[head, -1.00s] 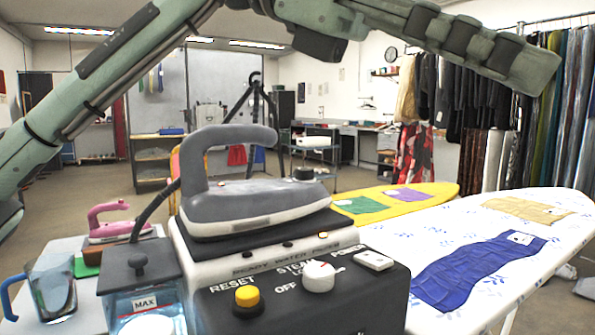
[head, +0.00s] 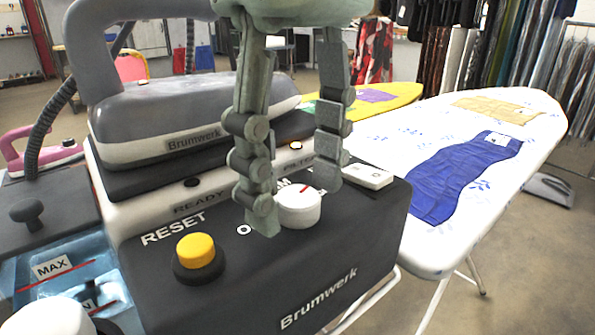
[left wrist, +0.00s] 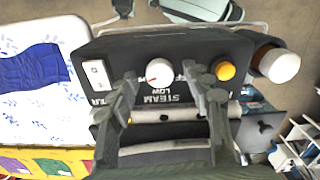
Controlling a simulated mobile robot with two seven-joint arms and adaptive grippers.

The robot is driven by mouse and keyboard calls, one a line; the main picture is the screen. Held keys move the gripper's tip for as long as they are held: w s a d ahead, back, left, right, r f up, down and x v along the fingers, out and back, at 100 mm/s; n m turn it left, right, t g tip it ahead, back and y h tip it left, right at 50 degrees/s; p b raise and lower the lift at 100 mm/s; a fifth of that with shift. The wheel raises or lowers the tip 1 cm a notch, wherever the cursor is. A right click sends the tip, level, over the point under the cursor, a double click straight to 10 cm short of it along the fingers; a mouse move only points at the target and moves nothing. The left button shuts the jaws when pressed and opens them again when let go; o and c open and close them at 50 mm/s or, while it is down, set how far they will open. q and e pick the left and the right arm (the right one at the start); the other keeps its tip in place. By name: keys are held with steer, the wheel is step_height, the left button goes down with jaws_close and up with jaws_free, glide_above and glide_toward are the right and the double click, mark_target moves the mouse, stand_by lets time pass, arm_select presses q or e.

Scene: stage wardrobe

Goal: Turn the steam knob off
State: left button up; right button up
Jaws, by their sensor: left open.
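The white steam knob (head: 298,207) sits on the dark front panel of the steam station (head: 330,262), with a red pointer mark on its top. My left gripper (head: 296,205) comes down from above, open, with its fingers on either side of the knob. One finger is left of the knob and hides part of the lettering; the other is behind it to the right. In the left wrist view the knob (left wrist: 159,72) lies just beyond and between the fingertips (left wrist: 162,82), its red mark pointing left in that picture. I cannot tell whether either finger touches it. My right gripper is out of view.
A yellow reset button (head: 196,251) is left of the knob and a white power switch (head: 354,176) is to its right. A grey iron (head: 165,125) rests behind. A water tank (head: 75,270) is at left, and an ironing board (head: 400,150) with blue cloth (head: 465,178) at right.

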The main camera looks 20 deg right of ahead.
arm_select(q)
steer(key=shift+f, duration=0.25)
steer(key=shift+c, duration=0.2)
jaws_close()
